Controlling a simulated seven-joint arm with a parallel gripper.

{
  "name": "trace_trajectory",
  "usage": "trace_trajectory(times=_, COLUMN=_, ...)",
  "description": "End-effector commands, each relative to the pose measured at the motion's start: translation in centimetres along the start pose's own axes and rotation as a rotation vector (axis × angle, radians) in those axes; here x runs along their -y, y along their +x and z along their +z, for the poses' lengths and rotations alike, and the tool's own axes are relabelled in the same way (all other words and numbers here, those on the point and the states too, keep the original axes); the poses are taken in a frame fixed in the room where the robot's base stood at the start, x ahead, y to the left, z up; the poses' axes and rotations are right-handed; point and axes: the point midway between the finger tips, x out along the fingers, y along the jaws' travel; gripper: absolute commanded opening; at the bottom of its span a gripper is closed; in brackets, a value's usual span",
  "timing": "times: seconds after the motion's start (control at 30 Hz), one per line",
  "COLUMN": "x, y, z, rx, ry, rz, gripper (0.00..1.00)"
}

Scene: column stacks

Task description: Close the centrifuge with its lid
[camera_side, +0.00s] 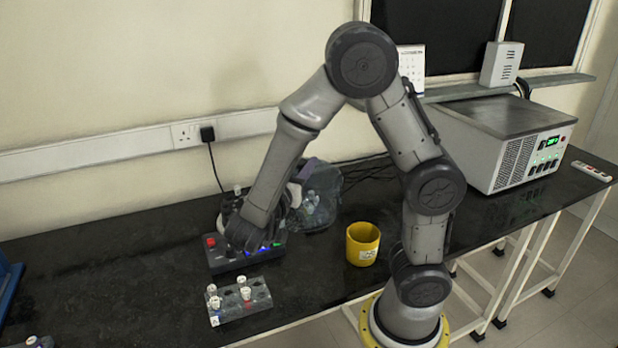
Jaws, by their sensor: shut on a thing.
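My gripper (240,242) points down over a dark box (222,262) with a red knob and small blue and green lights, perhaps the centrifuge. The wrist covers much of this box. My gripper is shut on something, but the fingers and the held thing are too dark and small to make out. A smoky see-through container (322,196) stands just right of the wrist, with pale tube-like things showing in it. I cannot tell whether it belongs to the centrifuge. I cannot pick out the lid for certain.
A grey rack (230,311) with several white-capped vials stands in front of the box. A yellow cup (362,244) stands to the right. A large grey machine (505,140) sits at the back right. A blue thing (8,290) is at the left edge. The left tabletop (100,270) is mostly clear.

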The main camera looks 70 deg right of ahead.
Motion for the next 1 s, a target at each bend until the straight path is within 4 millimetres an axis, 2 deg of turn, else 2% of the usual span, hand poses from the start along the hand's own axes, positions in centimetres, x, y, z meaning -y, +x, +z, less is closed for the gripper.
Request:
trace_trajectory(times=0.37, x=7.8, y=2.0, z=0.5, rx=-0.001, ry=0.004, rz=0.003, gripper=0.0)
trace_trajectory(times=0.6, x=15.3, y=6.2, z=0.5, rx=-0.001, ry=0.005, rz=0.002, gripper=0.0)
trace_trajectory(times=0.7, x=17.5, y=8.0, z=0.2, rx=-0.001, ry=0.005, rz=0.003, gripper=0.0)
trace_trajectory(times=0.93, x=20.7, y=11.3, z=-0.3, rx=-0.002, ry=0.004, rz=0.003, gripper=0.0)
trace_trajectory(times=1.0, x=20.6, y=11.0, z=1.5, rx=-0.001, ry=-0.004, rz=0.0, gripper=0.0)
